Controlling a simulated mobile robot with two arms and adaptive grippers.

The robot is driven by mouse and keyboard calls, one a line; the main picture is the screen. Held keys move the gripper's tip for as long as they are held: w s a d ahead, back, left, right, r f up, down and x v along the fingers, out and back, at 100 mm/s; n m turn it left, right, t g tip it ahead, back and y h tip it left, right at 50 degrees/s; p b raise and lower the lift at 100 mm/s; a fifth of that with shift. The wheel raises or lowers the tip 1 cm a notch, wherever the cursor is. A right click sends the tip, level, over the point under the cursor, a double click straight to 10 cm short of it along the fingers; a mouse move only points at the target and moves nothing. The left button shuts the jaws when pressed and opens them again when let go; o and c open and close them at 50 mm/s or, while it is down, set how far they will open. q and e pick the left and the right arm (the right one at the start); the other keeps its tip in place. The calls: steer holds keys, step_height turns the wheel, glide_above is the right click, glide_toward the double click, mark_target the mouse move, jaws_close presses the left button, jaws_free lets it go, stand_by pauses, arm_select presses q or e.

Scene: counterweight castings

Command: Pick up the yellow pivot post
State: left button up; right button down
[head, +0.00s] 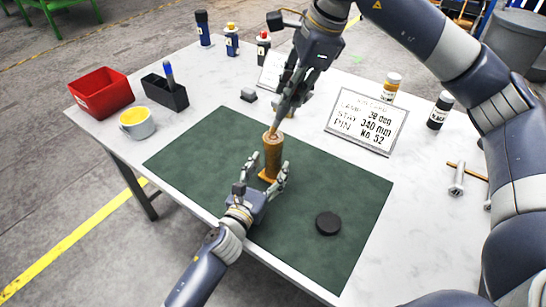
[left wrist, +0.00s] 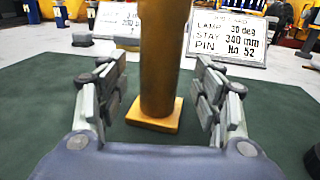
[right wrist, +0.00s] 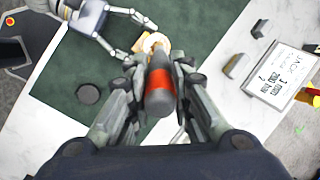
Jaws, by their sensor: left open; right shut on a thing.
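The yellow pivot post (head: 273,155) stands upright on its square foot on the dark green mat (head: 190,150). In the left wrist view the post (left wrist: 160,50) rises between the fingers of my left gripper (left wrist: 162,80), which is open, with a gap on both sides. In the head view my left gripper (head: 264,174) is low at the post's near side. My right gripper (head: 291,92) is shut on a grey tool with a red band (right wrist: 160,88). The tool's tip is at or just above the post's top; I cannot tell if they touch.
A black disc (head: 328,223) lies on the mat right of the post. A sign (head: 367,122) stands behind. A red bin (head: 101,92), yellow-lined cup (head: 137,123) and black holder (head: 165,92) are at left. The near mat is mostly clear.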

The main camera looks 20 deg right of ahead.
mark_target(270, 165)
arm_select(q)
steer(key=shift+x, duration=1.6)
arm_select(e)
steer(key=shift+d, duration=0.1)
steer(key=shift+r, duration=0.1)
arm_select(q)
steer(key=shift+r, duration=0.1)
steer(key=c, duration=0.3)
jaws_close()
steer(key=shift+r, duration=0.1)
steer(key=shift+r, duration=0.1)
arm_select(e)
steer(key=shift+r, duration=0.1)
